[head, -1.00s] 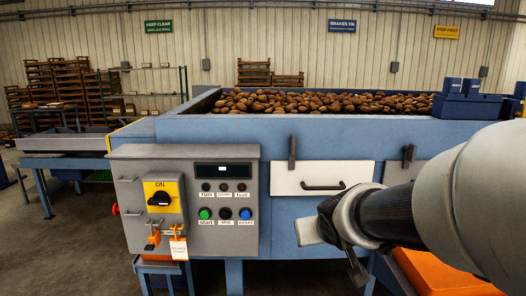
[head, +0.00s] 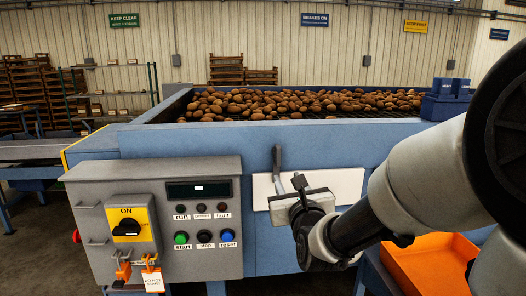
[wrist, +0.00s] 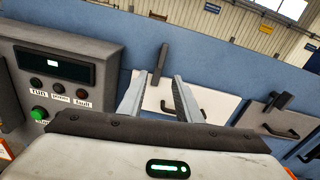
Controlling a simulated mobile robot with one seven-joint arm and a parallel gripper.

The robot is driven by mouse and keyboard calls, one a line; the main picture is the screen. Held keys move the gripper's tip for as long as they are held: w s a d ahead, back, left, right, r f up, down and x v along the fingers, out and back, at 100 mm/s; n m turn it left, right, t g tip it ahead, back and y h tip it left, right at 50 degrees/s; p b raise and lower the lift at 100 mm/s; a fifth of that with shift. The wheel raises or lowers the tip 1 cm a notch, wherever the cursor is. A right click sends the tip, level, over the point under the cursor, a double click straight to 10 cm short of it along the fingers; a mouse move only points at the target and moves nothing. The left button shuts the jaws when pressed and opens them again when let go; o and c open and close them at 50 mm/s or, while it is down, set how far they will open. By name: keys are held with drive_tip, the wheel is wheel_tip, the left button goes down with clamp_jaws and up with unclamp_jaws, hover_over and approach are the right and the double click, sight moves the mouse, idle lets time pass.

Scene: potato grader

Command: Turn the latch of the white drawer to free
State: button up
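The white drawer (head: 346,183) is set in the blue front of the grader, right of the control box. Its dark latch (head: 277,165) stands upright at the drawer's top edge. In the wrist view the latch (wrist: 163,62) shows beyond the fingers, pointing up and slightly tilted in that picture. My gripper (head: 289,184) is in front of the drawer, just below and beside the latch. In the wrist view my gripper (wrist: 158,90) has its two fingers apart with nothing between them. The drawer's white front (wrist: 195,105) and dark handle show behind the fingers; the head view hides the handle behind my arm.
A grey control box (head: 160,220) with buttons and a yellow switch stands left of the drawer. A second drawer with a latch (wrist: 277,102) is to the right. An orange bin (head: 430,258) is low at the right. Potatoes (head: 290,103) lie on top.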

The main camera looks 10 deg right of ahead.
drive_tip(key=m, duration=0.1)
drive_tip(key=b, duration=1.2)
approach(279, 155)
drive_tip(key=w+f, duration=0.1)
drive_tip(key=w, duration=0.4)
drive_tip(key=w+p, duration=0.1)
drive_tip(key=w, duration=0.2)
drive_tip(key=w+p, duration=0.1)
drive_tip(key=w, duration=0.1)
drive_tip(key=shift+w+a+r, duration=0.15)
drive_tip(key=shift+w+r, duration=0.05)
drive_tip(key=shift+r, duration=0.15)
drive_tip(key=shift+w, duration=0.5)
drive_tip(key=shift+f, duration=0.1)
clamp_jaws()
